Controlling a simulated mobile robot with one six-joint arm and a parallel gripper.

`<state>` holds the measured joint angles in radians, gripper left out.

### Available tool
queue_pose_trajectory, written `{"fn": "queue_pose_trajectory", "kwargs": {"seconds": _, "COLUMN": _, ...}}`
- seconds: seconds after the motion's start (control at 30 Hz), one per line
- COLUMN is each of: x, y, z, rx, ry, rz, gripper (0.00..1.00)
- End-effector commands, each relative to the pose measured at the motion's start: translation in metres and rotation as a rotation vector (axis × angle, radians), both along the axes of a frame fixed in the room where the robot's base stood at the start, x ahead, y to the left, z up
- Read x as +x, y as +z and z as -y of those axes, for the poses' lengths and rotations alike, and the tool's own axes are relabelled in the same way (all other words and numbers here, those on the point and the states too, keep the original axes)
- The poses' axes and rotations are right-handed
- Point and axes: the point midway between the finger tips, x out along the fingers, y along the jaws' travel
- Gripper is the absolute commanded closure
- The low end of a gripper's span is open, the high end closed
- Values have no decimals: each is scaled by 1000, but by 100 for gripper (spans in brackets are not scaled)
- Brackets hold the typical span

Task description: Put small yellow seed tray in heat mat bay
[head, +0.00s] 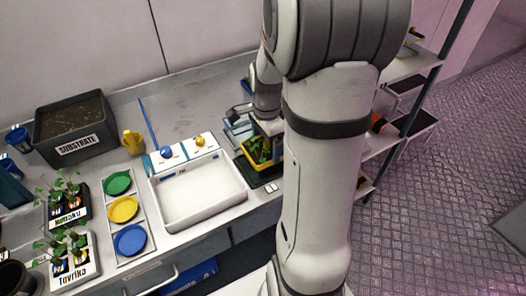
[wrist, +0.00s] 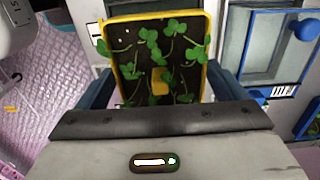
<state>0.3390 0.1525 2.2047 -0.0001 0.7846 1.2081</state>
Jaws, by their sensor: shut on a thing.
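The small yellow seed tray (wrist: 121,68) has a yellow rim, dark soil and several green seedlings. In the wrist view my gripper (wrist: 158,88) has a dark blue finger on each side of it and is shut on it. In the head view the tray (head: 249,157) is beside my arm, over a black mat-like pad (head: 262,179) at the bench's right end. My arm hides part of both. I cannot tell whether the tray touches the pad, or whether the pad is the heat mat bay.
A white basin (head: 200,207) stands left of the tray, with a white panel with blue and yellow knobs (head: 183,154) behind it. Green, yellow and blue dishes (head: 123,209), labelled seedling trays and a substrate box (head: 75,125) stand further left. A shelf rack (head: 405,85) is at the right.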

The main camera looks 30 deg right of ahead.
Motion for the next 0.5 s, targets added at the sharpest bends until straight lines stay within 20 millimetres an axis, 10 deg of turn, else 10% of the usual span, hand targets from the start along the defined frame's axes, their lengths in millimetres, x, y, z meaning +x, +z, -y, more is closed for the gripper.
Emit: {"fn": "queue_pose_trajectory", "kwargs": {"seconds": 0.5, "x": 0, "y": -40, "z": -2, "rx": 0, "ry": 6, "rz": 1, "gripper": 36}}
